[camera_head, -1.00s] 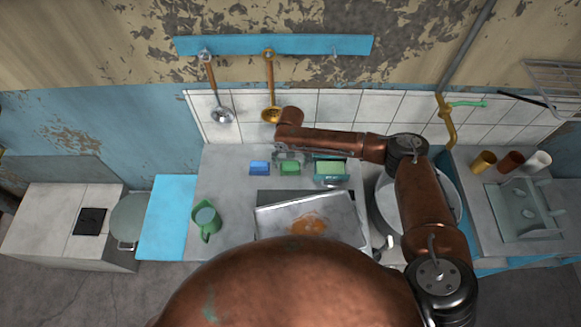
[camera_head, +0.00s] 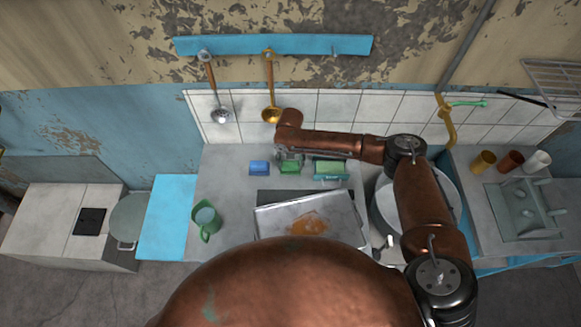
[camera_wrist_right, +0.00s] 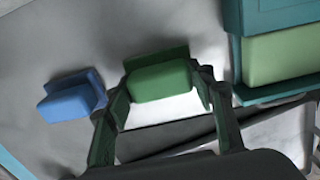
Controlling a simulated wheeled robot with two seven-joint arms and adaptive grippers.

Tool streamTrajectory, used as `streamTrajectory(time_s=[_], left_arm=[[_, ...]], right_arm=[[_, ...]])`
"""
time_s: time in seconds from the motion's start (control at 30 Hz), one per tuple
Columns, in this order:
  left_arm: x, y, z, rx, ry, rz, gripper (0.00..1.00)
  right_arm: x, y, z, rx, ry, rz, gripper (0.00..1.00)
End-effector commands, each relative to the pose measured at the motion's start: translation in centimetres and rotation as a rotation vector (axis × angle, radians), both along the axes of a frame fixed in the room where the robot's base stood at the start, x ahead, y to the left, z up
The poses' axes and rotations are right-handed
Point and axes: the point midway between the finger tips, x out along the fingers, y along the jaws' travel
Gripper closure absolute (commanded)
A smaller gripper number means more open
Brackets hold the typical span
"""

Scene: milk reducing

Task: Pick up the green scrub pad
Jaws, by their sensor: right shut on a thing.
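The green scrub pad (camera_head: 290,168) is on the grey counter behind the metal tray. In the right wrist view the green scrub pad (camera_wrist_right: 160,82) sits between the two fingers of my right gripper (camera_wrist_right: 163,98). The fingers are closed in on its sides. In the head view my right gripper (camera_head: 290,160) reaches down over the pad from above and partly hides it. Whether the pad is clear of the counter I cannot tell. My left gripper is not in view.
A blue pad (camera_head: 258,168) lies just left of the green one, also seen in the wrist view (camera_wrist_right: 72,103). A teal holder with a light green block (camera_head: 330,167) stands close on the right. The metal tray (camera_head: 345,212) with an orange stain is in front. A green mug (camera_head: 206,222) is at left.

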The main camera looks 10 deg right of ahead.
Motion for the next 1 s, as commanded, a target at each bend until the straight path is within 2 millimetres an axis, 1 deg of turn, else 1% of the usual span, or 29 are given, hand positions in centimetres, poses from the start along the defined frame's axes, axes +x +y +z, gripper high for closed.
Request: streamTrajectory(time_s=[0.27, 0.43, 0.53, 0.67, 0.83, 1.0], left_arm=[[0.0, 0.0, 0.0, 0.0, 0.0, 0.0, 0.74], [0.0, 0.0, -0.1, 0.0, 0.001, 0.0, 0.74], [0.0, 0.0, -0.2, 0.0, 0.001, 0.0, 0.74], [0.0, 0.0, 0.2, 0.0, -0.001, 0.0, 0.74], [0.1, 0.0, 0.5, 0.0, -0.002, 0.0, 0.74], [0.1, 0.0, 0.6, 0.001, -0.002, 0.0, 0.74]], right_arm=[[0.0, 0.0, 0.3, 0.001, 0.0, 0.0, 0.74], [0.1, 0.0, 1.8, 0.001, -0.002, 0.0, 0.74], [0.0, 0.0, 3.4, 0.001, -0.003, 0.002, 0.74], [-2.1, -0.1, 5.8, 0.002, -0.002, 0.004, 0.74], [-5.2, -0.2, 9.5, 0.001, -0.003, 0.004, 0.74], [-9.0, -0.2, 10.8, 0.0, 0.0, 0.004, 0.74]])
